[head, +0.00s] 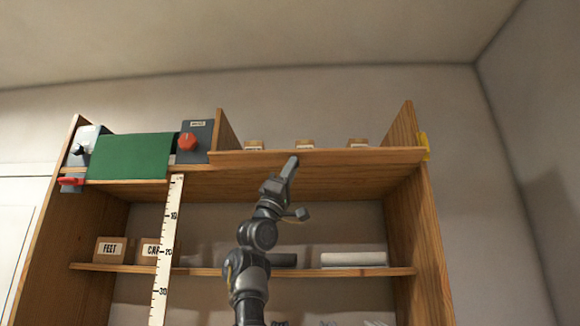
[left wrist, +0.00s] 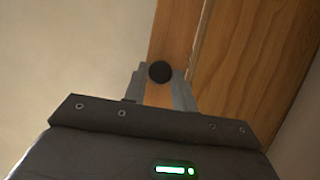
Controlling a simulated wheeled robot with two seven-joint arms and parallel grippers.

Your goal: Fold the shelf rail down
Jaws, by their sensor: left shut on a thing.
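The wooden shelf rail (head: 365,156) runs along the front edge of the right top compartment. It looks upright, with the tops of small boxes showing behind it. My left gripper (head: 292,164) reaches up to the middle of the rail from below. In the left wrist view, a round black knob (left wrist: 160,71) sits on the wooden rail (left wrist: 175,35), between the fingertips of my left gripper (left wrist: 161,80). The gripper is shut on the knob. In the head view the knob is hidden by the gripper. My right gripper is not in view.
Small labelled boxes (head: 305,144) stand behind the rail. A green cloth (head: 130,157), a grey box with a red knob (head: 198,133) and a hanging ruler (head: 168,235) are left. A yellow piece (head: 424,146) is on the right side panel. A lower shelf (head: 300,272) holds boxes and folded cloths.

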